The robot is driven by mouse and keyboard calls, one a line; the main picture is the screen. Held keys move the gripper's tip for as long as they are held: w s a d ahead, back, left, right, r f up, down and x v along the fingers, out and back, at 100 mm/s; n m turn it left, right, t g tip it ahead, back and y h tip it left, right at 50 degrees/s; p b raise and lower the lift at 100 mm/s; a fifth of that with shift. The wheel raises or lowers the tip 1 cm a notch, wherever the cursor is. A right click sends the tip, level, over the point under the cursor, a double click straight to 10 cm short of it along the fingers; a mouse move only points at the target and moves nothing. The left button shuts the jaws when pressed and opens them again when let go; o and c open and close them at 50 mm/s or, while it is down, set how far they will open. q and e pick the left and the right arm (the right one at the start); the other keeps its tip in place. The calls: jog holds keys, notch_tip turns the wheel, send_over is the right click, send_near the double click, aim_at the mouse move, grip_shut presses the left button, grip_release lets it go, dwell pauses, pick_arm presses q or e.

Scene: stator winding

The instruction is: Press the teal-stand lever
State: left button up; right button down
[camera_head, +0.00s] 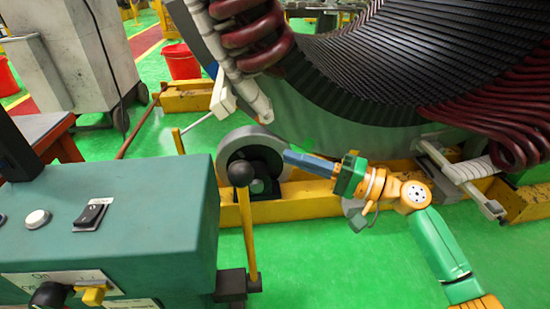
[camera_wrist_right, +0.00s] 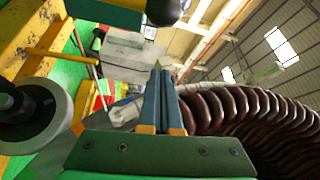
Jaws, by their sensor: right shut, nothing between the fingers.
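The teal stand (camera_head: 130,220) fills the lower left of the head view. Its lever is a yellow rod (camera_head: 247,235) with a black ball knob (camera_head: 240,172) on top, upright beside the stand's right side. My right gripper (camera_head: 288,156) comes in from the right with its blue fingers shut and empty. In the picture its tips lie right of and slightly above the knob, apart from it. In the right wrist view the shut fingers (camera_wrist_right: 160,70) point up the middle, and a dark ball, apparently the knob (camera_wrist_right: 166,10), is cut off by the top edge. My left gripper is not in view.
A grey roller (camera_head: 231,147) on a yellow beam (camera_head: 295,203) stands behind the lever. The large stator (camera_head: 390,60) with dark red coils fills the upper right. Red buckets (camera_head: 181,62) stand at the back left. The green floor (camera_head: 330,265) right of the lever is clear.

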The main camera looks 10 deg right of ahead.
jog(key=p+x, duration=0.2)
jog(key=x, duration=0.7)
jog(key=s, duration=0.1)
jog(key=s+p, duration=0.1)
jog(key=s+f, duration=0.1)
jog(key=s, duration=0.1)
jog(key=shift+a+p, duration=0.3)
jog(key=shift+a, duration=0.05)
